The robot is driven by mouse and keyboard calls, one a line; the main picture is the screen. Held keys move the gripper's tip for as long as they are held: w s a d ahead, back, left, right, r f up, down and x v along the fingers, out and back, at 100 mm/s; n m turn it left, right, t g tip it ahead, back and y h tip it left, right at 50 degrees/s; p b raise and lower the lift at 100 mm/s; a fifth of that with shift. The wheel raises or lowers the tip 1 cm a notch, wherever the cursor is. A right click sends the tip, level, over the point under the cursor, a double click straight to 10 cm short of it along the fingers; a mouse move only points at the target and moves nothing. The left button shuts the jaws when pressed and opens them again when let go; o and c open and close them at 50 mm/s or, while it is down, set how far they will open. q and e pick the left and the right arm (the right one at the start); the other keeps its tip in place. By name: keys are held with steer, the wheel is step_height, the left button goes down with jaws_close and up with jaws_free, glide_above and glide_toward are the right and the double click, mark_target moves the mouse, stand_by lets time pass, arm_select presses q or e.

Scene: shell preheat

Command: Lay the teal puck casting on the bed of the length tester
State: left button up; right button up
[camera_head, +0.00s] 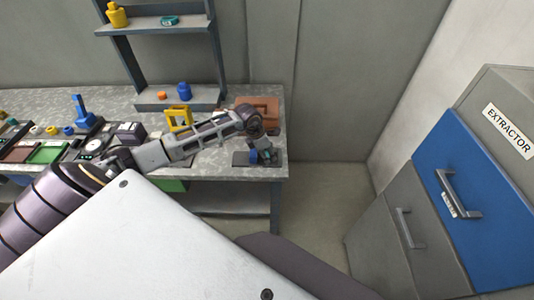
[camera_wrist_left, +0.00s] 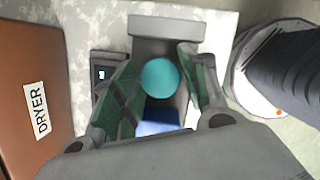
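The teal puck casting (camera_wrist_left: 160,77) shows as a round teal face between the two green-padded fingers of my left gripper (camera_wrist_left: 160,62) in the left wrist view. The fingers stand on either side of it; whether both press on it cannot be told. The length tester (camera_wrist_left: 100,72), grey with a small display, lies below the gripper, with a grey block (camera_wrist_left: 165,28) beyond the puck. A blue part (camera_wrist_left: 160,122) shows on the near side of the puck. In the head view my left gripper (camera_head: 263,157) is low over the bench's right end. My right gripper is not in view.
The brown dryer (camera_wrist_left: 30,95) stands close on the left in the wrist view and behind my arm in the head view (camera_head: 262,106). A yellow frame (camera_head: 180,118) stands left of it. Right of the bench is open floor, then the extractor cabinet (camera_head: 480,205).

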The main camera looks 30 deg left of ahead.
arm_select(q)
steer(key=shift+r, duration=0.2)
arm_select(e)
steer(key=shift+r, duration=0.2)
arm_select(q)
steer(key=b+v, duration=0.1)
steer(key=v, duration=1.1)
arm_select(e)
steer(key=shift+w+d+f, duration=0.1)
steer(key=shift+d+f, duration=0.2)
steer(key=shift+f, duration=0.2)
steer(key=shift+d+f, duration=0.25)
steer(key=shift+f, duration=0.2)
arm_select(q)
steer(key=shift+f, duration=0.1)
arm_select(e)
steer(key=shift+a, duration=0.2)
